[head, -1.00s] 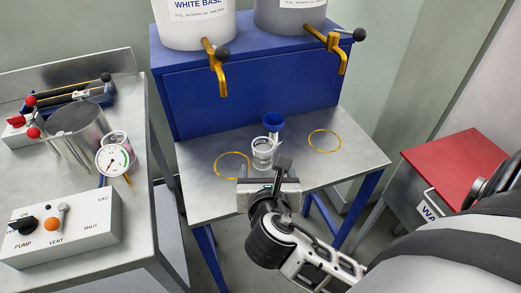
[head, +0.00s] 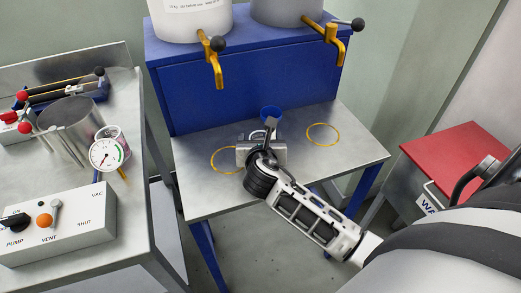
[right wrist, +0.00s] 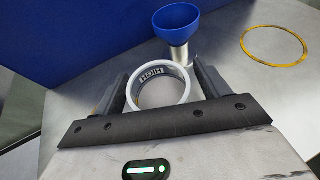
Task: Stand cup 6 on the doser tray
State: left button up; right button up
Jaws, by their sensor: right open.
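A clear cup (right wrist: 160,88) with a pale rim and dark lettering stands on the steel table (head: 205,190) below the taps. I cannot read a number on it. My right gripper (right wrist: 163,84) is open, with one finger on each side of the cup; contact cannot be told. In the head view my right gripper (head: 262,150) hides most of the cup. It is between two yellow rings, the left ring (head: 213,165) and the right ring (head: 322,134). My left gripper is not in view.
A blue funnel-like cup (right wrist: 176,17) on a metal stem stands just behind the cup. Two yellow taps (head: 217,70) (head: 331,50) hang above the table. A bench with a gauge (head: 107,154) is at left, a red-topped cabinet (head: 455,150) at right.

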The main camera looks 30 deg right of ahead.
jog(key=shift+w+d+f, duration=0.15)
jog(key=shift+w+d, duration=0.05)
jog(key=shift+w, duration=0.05)
jog(key=c, duration=1.2)
